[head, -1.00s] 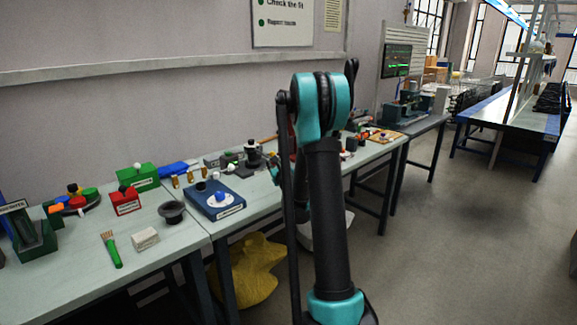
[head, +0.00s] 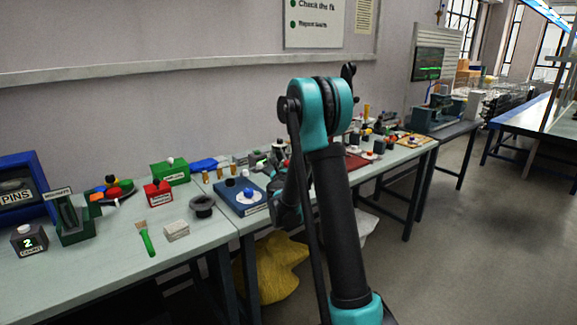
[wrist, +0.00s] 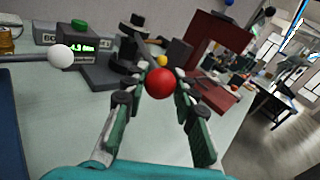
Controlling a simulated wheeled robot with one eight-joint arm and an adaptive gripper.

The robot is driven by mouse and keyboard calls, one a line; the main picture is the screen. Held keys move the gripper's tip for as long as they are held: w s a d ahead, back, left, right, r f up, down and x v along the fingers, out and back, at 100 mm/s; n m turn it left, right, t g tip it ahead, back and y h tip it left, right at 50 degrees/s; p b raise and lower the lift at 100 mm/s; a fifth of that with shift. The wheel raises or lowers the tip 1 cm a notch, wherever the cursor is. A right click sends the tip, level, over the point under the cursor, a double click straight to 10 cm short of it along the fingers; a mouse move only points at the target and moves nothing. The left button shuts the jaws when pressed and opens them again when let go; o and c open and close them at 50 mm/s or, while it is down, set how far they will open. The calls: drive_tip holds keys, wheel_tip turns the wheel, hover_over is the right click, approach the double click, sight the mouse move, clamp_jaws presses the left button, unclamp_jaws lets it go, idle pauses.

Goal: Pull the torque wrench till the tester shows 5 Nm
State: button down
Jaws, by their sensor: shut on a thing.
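The tester (wrist: 100,70) is a dark grey block in the wrist view, with a black knob-topped post beside it. Its green display (wrist: 82,47) reads about 4.3 Nm, though the digits are small and blurred. My gripper (wrist: 162,85) is shut on a red ball (wrist: 160,83), which appears to be the torque wrench's end knob. The wrench's bar behind the ball is mostly hidden by the ball and fingers. In the head view my arm hides the gripper's fingertips and the wrench.
A dark red frame (wrist: 215,60) stands close on the right. In the head view, a blue box (head: 240,196), a red box (head: 158,193) and a green box (head: 170,172) stand on the bench.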

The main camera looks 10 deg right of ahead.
drive_tip(key=shift+a, duration=0.3)
drive_tip(key=c, duration=1.2)
unclamp_jaws()
drive_tip(key=v, duration=1.2)
drive_tip(key=shift+d, duration=0.15)
